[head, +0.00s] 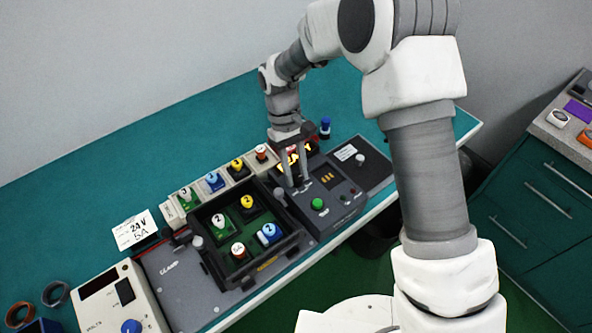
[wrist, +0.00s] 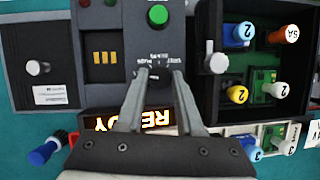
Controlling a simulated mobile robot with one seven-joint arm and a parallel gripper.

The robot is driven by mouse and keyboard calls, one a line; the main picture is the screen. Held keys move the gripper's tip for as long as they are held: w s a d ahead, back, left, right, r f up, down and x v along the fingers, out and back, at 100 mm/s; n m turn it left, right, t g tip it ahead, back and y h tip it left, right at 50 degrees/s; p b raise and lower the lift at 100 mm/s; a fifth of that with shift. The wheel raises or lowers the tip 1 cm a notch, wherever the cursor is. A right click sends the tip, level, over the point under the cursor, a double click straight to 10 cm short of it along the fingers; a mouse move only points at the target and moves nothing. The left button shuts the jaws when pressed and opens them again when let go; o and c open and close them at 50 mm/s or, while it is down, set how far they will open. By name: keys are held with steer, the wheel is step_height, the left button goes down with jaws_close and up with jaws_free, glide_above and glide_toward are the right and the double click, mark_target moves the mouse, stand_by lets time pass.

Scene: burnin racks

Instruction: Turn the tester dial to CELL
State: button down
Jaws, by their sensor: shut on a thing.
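The tester (head: 338,203) is a dark grey box on the teal bench, with a green button (head: 318,204) and a small panel of amber marks. Its lit display reads READY in the wrist view (wrist: 155,119). My gripper (head: 299,186) reaches down onto the tester from above. In the wrist view my gripper (wrist: 160,76) has its two fingertips on either side of the dark dial (wrist: 159,68), shut on it. Small white labels surround the dial, too small to read surely. The dial's pointer is hidden between the fingers.
Left of the tester, a black tray (head: 207,268) holds several coloured numbered plugs. A row of more plugs stands behind it. A dark plate with a white knob (head: 360,158) is to the right. A power supply (head: 101,298) stands at front left.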

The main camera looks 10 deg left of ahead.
steer(key=c, duration=0.5)
jaws_free()
steer(key=shift+c, duration=0.2)
steer(key=v, duration=1.7)
steer(key=shift+r, duration=0.25)
